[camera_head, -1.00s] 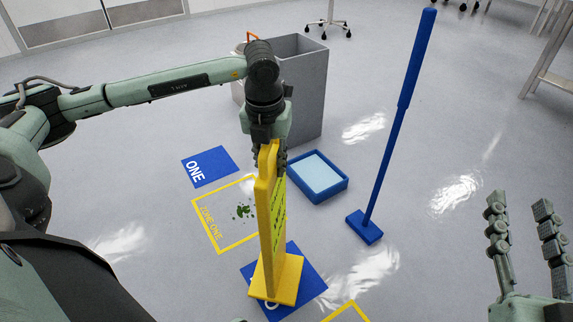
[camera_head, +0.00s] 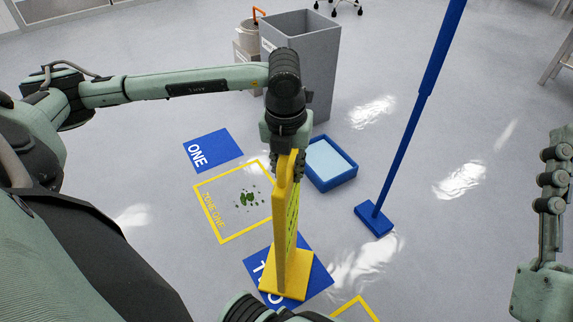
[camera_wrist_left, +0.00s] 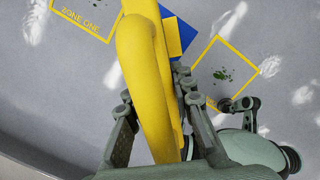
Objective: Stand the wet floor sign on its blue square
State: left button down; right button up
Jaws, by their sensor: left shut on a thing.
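The yellow wet floor sign (camera_head: 291,225) is upright in the head view, with its flat base (camera_head: 285,274) over the blue square marked TWO (camera_head: 318,272). The base hides much of that square, and I cannot tell whether it touches the floor. My left gripper (camera_head: 287,160) is shut on the sign's top; the left wrist view shows the sign (camera_wrist_left: 146,60) between its fingers. A second blue square, marked ONE (camera_head: 213,150), lies bare farther back. My right gripper (camera_head: 556,170) is at the right edge, partly cut off, its fingers apart and nothing seen in it.
A yellow outline marked ZONE ONE (camera_head: 222,240) holds green debris (camera_head: 248,199). A grey bin (camera_head: 300,60), a blue tray (camera_head: 331,165) and a standing blue long-handled tool (camera_head: 405,130) are behind and to the right. Open floor lies at right.

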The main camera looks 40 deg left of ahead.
jog(key=shift+s+d+r, duration=0.1)
jog(key=shift+s, duration=0.05)
pick_arm(q)
jog(key=c, duration=1.3)
grip_release()
pick_arm(e)
jog(key=shift+r, duration=0.15)
pick_arm(q)
jog(key=shift+r, duration=0.1)
